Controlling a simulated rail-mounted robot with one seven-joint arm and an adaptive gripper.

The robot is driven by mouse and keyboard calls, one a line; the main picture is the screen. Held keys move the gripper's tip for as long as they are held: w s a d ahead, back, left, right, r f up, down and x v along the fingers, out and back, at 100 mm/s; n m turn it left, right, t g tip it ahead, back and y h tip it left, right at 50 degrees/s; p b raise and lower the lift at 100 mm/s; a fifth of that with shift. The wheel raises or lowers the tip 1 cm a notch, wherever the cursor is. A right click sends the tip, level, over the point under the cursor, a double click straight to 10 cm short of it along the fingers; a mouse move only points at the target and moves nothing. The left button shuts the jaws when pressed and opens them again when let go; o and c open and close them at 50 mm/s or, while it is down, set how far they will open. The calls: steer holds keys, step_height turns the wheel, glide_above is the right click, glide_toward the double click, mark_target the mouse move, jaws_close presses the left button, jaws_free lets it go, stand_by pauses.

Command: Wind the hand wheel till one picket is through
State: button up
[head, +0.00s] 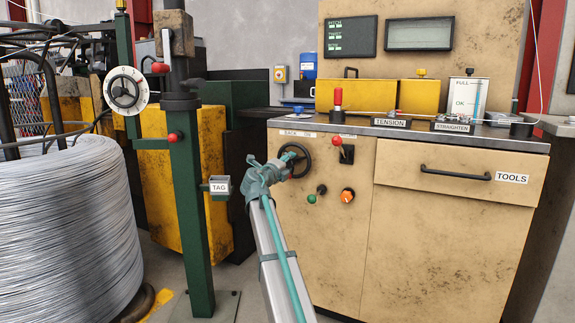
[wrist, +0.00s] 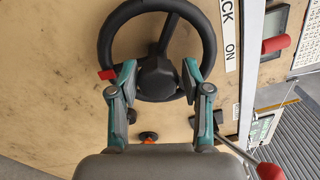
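The black hand wheel (head: 308,161) is on the front of the tan cabinet, just under the worktop's left part. In the wrist view the hand wheel (wrist: 107,38) fills the upper middle, with a dark spoke going up from its hub and a red mark at the lower left of its rim. My gripper (head: 283,163) is at the wheel's left side in the head view and partly covers it. In the wrist view my gripper (wrist: 159,76) is open, its fingers on either side of the hub, over the lower rim. I cannot tell whether they touch it. No picket is clearly seen.
A red-knobbed lever (head: 344,150), a green button (head: 311,199) and an orange knob (head: 347,196) are close by the wheel. A green post (head: 190,220) with a TAG box (head: 219,186) and a large wire coil (head: 65,240) stand to the left.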

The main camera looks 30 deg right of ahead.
steer(key=shift+o, duration=0.7)
steer(key=shift+a, duration=0.1)
steer(key=v, duration=1.1)
steer(key=shift+s+a, duration=0.3)
steer(key=shift+s, duration=0.05)
